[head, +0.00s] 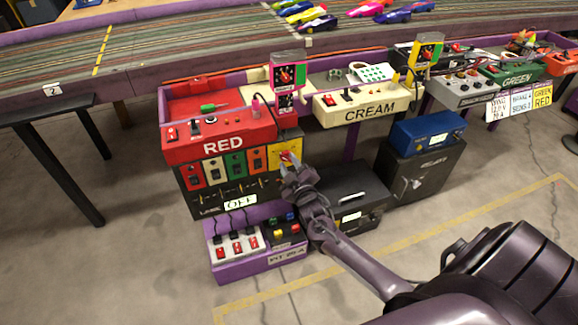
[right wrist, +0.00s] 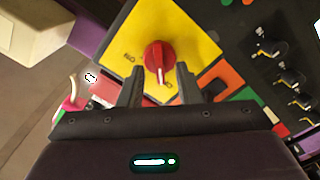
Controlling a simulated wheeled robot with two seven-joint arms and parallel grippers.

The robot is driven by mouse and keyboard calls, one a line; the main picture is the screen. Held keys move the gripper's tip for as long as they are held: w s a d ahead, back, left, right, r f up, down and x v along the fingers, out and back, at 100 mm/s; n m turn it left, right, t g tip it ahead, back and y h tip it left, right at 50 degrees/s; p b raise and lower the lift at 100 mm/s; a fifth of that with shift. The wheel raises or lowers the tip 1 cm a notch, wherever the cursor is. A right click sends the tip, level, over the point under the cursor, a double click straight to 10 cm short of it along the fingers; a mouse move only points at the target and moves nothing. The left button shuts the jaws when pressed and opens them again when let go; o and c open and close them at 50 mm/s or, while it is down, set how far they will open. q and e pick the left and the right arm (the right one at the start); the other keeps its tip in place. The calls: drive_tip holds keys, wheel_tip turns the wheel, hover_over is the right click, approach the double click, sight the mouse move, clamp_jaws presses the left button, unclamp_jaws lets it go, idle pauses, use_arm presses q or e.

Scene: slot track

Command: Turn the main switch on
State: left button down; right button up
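The main switch is a red rotary knob (right wrist: 157,54) on a yellow plate (right wrist: 124,38) in the right wrist view. In the head view the yellow plate (head: 280,148) is at the right end of the red station's front panel, and the red knob (head: 286,156) is partly hidden by my gripper. My right gripper (right wrist: 160,72) is open, its fingers on either side of the knob's lower part. I cannot tell whether they touch it. My left gripper is out of view.
The RED station (head: 218,146) has colored switch plates left of the yellow one and a white OFF label (head: 240,202) below. A purple box (head: 228,268) with red switches and a black case (head: 345,195) stand below. The CREAM station (head: 366,112) is to the right.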

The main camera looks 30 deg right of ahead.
drive_tip(key=shift+w, duration=0.2)
drive_tip(key=shift+c, duration=0.3)
clamp_jaws()
